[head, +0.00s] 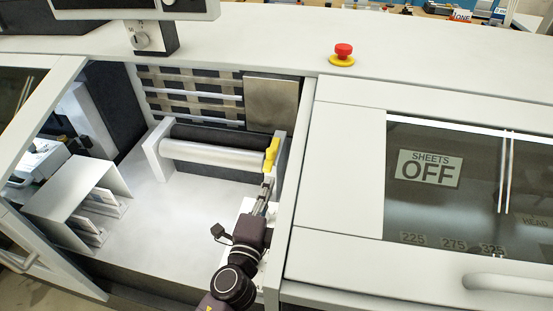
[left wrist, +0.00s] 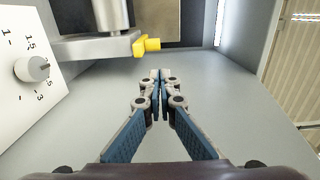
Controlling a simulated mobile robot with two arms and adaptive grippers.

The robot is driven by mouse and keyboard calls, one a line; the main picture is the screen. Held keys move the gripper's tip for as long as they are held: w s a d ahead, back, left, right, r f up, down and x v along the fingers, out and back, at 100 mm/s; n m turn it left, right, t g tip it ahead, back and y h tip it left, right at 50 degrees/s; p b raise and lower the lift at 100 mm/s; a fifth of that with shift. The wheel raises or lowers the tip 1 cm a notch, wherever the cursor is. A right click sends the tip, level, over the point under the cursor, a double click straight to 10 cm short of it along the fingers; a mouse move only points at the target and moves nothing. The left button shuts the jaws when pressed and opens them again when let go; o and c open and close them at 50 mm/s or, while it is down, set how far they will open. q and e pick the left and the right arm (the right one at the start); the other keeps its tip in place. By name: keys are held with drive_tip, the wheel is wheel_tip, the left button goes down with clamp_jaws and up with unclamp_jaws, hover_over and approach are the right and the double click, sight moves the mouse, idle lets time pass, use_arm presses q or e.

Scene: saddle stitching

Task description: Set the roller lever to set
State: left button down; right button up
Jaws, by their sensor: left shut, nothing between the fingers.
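The yellow roller lever (head: 271,153) sits at the right end of the pale roller (head: 215,155), inside the open bay. In the head view it stands roughly upright, leaning slightly. In the left wrist view the lever (left wrist: 147,45) shows at the end of the roller's bracket, above and slightly left of the fingertips. My left gripper (head: 268,182) is shut and empty, its tips just below the lever in the head view. The left wrist view shows its tips (left wrist: 160,76) together, with a visible gap to the lever. No set marking is readable.
A white panel with a numbered dial (left wrist: 32,69) is close on the left in the wrist view. The bay's right wall (head: 292,190) is close beside my arm. A grey bracket box (head: 75,190) stands at the left. A red emergency button (head: 343,51) is on top.

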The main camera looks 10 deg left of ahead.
sight(273, 159)
use_arm(q)
drive_tip(key=shift+w, duration=0.1)
drive_tip(key=w+p, duration=0.1)
drive_tip(key=w, duration=0.9)
drive_tip(key=shift+p, duration=0.4)
drive_tip(key=shift+s, duration=0.1)
drive_tip(key=shift+a+m+h, duration=0.3)
drive_tip(key=shift+h, duration=0.1)
drive_tip(key=shift+s+a+h, duration=0.1)
drive_tip(key=shift+a+h, duration=0.05)
drive_tip(key=shift+h, duration=0.15)
